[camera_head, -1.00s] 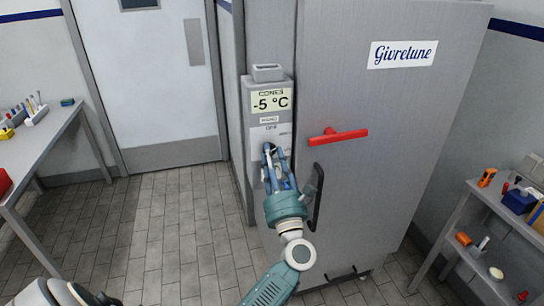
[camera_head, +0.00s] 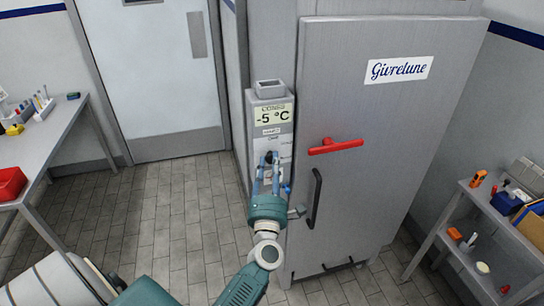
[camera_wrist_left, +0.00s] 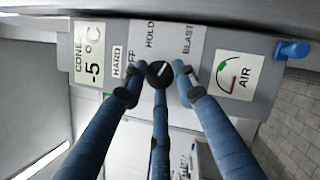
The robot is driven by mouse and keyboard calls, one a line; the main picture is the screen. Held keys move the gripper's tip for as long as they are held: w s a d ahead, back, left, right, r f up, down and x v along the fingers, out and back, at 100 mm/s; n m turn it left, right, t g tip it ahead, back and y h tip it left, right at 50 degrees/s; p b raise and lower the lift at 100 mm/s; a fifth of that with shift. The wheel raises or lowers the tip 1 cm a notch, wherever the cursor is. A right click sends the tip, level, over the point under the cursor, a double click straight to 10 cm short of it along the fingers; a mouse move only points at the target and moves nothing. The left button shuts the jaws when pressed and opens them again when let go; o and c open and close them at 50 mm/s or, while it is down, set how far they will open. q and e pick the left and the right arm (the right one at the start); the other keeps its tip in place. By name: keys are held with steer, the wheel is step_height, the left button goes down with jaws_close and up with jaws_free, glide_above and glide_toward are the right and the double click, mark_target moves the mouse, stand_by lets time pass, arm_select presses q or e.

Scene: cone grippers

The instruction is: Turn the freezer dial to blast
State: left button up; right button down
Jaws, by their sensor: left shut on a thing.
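The freezer (camera_head: 375,140) is a large grey cabinet with a "Givrelune" sign. Its narrow control box (camera_head: 268,140) stands at its left and shows "-5 °C". My left gripper (camera_head: 270,160) is at the front of this box and hides the dial in the head view. In the left wrist view the round black dial (camera_wrist_left: 160,73) has a pale pointer line and sits among the labels OFF, HOLD (camera_wrist_left: 150,35) and BLAST (camera_wrist_left: 187,39). My left gripper's blue fingers are closed on the dial. The pointer tilts up and right in that view; its exact setting is unclear. My right gripper is out of view.
A red handle (camera_head: 335,146) and a dark bar handle (camera_head: 315,198) stick out from the freezer door, right of my arm. An air gauge label (camera_wrist_left: 236,80) and blue knob (camera_wrist_left: 292,49) are beside the dial. A table (camera_head: 60,130) stands left, a shelf (camera_head: 470,215) right.

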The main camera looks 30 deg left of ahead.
arm_select(q)
steer(key=shift+f+m+h+p, duration=0.1)
steer(key=shift+m+h+p, duration=0.2)
steer(key=shift+m+p, duration=0.45)
steer(key=shift+a, duration=0.1)
steer(key=o, duration=1.1)
steer(key=shift+o, duration=0.2)
steer(key=shift+s, duration=0.1)
steer(key=v, duration=1.2)
